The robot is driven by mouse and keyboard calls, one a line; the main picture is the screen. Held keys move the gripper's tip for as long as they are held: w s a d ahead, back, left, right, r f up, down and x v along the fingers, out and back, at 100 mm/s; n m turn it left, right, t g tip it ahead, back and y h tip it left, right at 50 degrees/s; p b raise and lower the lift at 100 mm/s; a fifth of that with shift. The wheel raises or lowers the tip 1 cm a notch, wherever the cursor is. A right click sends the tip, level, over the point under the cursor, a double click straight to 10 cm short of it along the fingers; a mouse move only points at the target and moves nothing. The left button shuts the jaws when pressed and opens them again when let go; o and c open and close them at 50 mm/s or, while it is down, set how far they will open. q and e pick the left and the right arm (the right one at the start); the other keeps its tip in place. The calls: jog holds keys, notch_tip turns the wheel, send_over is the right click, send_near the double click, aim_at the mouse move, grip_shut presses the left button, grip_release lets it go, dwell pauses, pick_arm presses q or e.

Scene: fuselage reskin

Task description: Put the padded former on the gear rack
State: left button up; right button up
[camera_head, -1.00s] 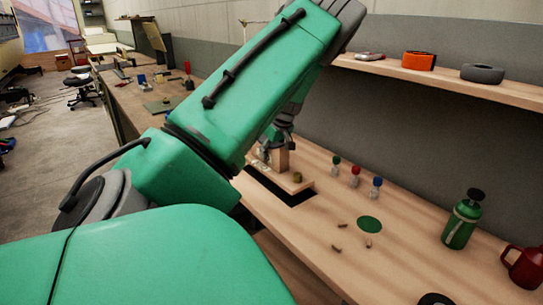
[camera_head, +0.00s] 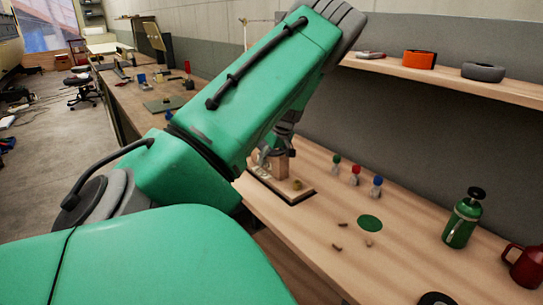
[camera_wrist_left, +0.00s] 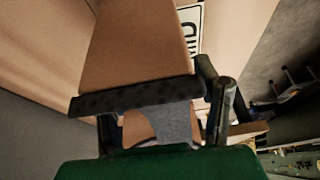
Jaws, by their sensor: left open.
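A wooden piece, which I take to be the padded former, has an upright block (camera_head: 279,168) on a flat board (camera_head: 297,192). The board lies over a dark rectangle (camera_head: 293,203) on the bench; I cannot tell whether this is the gear rack. My left gripper (camera_head: 277,150) is open at the top of the block, mostly hidden behind my green arm. In the left wrist view a tan block (camera_wrist_left: 140,45) with a dark pad strip (camera_wrist_left: 135,96) lies just beyond my left gripper (camera_wrist_left: 162,118). My right gripper is out of view.
Small bottles with green, red and blue caps (camera_head: 355,175) stand right of the board. A green disc (camera_head: 369,223), a green flask (camera_head: 462,218) and a red mug (camera_head: 525,266) are farther right. A shelf (camera_head: 440,75) holds an orange roll (camera_head: 420,59) and a grey roll (camera_head: 484,72).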

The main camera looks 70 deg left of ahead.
aim_at(280, 149)
pick_arm(q)
jog(key=p+v, duration=0.1)
jog(key=v, duration=1)
jog(key=shift+d+r+p, duration=0.2)
jog(key=shift+p, duration=0.15)
jog(key=shift+a, duration=0.1)
